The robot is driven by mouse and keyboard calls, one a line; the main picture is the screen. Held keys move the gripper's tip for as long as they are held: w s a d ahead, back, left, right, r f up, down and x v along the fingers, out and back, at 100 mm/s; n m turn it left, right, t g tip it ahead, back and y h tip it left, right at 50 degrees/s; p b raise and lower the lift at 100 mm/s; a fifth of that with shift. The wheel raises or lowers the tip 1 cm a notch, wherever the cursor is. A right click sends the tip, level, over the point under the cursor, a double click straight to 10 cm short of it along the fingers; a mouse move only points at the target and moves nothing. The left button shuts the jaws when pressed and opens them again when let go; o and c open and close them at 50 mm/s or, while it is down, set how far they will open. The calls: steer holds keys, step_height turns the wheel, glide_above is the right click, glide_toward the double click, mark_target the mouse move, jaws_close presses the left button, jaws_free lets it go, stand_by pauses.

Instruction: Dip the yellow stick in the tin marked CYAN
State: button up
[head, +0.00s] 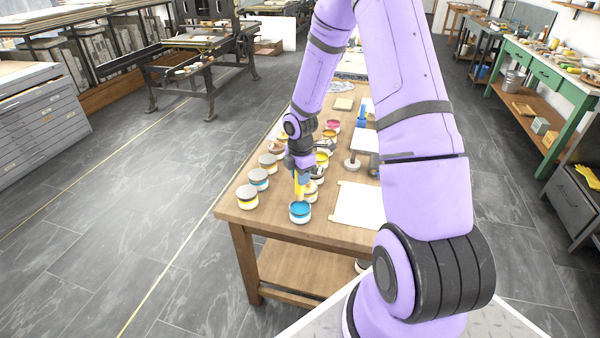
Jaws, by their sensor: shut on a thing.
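My gripper (301,175) points down over the front part of the wooden table and is shut on the yellow stick (299,189). The stick hangs upright below the fingers. Its lower end is at the mouth of an open tin of blue paint (300,217), at the table's near edge. I cannot tell whether the tip is inside the tin or just above or behind it. The tin has a pale body with a blue band; any marking on it is too small to read.
Closed tins stand to the left, with yellow (247,203) and blue (259,185) bands. Open tins, including yellow (322,159) and red (333,126), stand behind my gripper. A white sheet (358,206) lies to the right. The wooden table (231,204) is bare at its left front corner.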

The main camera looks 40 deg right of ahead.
mark_target(300, 189)
steer(key=shift+f, duration=2.3)
steer(key=shift+f, duration=0.55)
stand_by(0.5)
step_height(300, 189, up, 7)
stand_by(1.0)
stand_by(0.4)
